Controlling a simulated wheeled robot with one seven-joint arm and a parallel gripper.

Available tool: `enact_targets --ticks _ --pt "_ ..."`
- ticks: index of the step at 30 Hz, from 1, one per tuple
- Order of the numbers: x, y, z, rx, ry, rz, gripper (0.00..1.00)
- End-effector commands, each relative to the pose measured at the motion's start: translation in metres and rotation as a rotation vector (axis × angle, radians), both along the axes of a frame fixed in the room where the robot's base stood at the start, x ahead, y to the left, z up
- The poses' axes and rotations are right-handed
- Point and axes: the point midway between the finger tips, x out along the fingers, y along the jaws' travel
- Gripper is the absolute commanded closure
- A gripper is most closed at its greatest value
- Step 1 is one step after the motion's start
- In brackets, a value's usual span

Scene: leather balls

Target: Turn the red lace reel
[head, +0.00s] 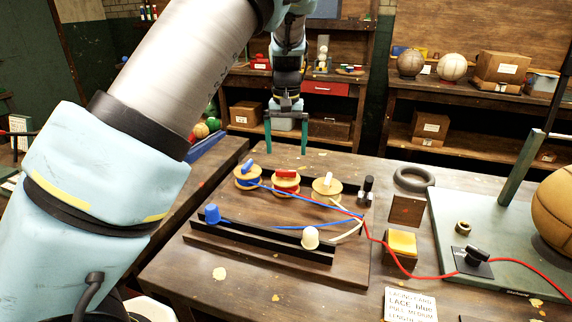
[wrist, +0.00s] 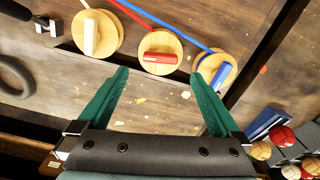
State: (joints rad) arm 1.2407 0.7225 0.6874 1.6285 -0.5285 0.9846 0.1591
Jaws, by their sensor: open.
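The red lace reel (head: 286,182) is a round wooden disc with a red bar handle on top, between the blue reel (head: 247,176) and the white reel (head: 326,187) on a wooden board. In the wrist view the red reel (wrist: 160,52) lies just beyond my fingertips, centred between them, with its red handle lying crosswise. My gripper (head: 286,150) points down with its two green fingers apart, behind the reels and above the table's far edge. It also shows in the wrist view (wrist: 162,76), open and empty.
Blue, red and white laces run from the reels across the board. Black rails (head: 260,243) hold a blue cup (head: 212,214) and a cream cup (head: 310,238).

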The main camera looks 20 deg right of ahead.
Motion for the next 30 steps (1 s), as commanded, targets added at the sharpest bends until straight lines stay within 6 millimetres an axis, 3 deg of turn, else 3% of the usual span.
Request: enact_targets --ticks 6,12,23,30 --pt "0.000 0.001 -0.039 0.003 0.002 0.001 0.00" --pt "0.000 0.001 -0.063 0.001 0.002 0.000 0.00" --pt "0.000 0.000 -0.070 -0.001 0.000 0.001 0.00" --pt "0.000 0.001 -0.070 -0.001 0.001 0.001 0.24"
